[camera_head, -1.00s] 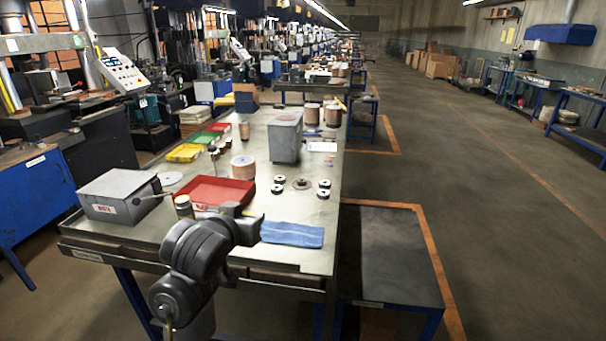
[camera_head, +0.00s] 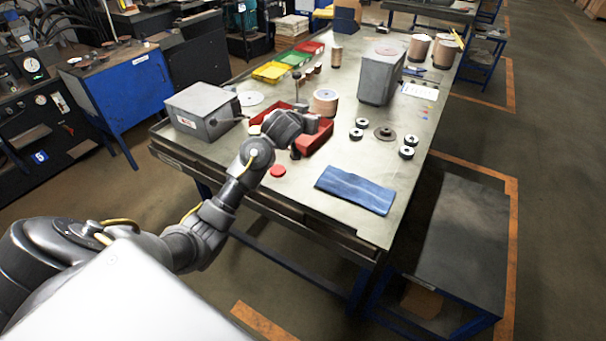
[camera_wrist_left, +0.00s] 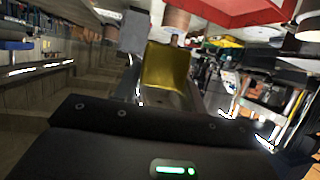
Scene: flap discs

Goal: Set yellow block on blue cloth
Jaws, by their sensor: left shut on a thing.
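The blue cloth (camera_head: 355,190) lies flat and bare near the front right edge of the workbench. My left gripper (camera_head: 312,120) is above the red tray (camera_head: 321,138), to the left of and behind the cloth. In the left wrist view, the yellow block (camera_wrist_left: 166,68) sits directly in front of the dark gripper body, and the gripper is shut on it. In the head view, the block is hidden by my gripper and arm. My right gripper is not in view.
A grey box (camera_head: 202,110) stands left of the tray and a tall grey container (camera_head: 380,77) behind it. Small dark-and-white rings (camera_head: 361,123) lie behind the cloth. A red disc (camera_head: 278,171) lies near the front edge. The bench around the cloth is clear.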

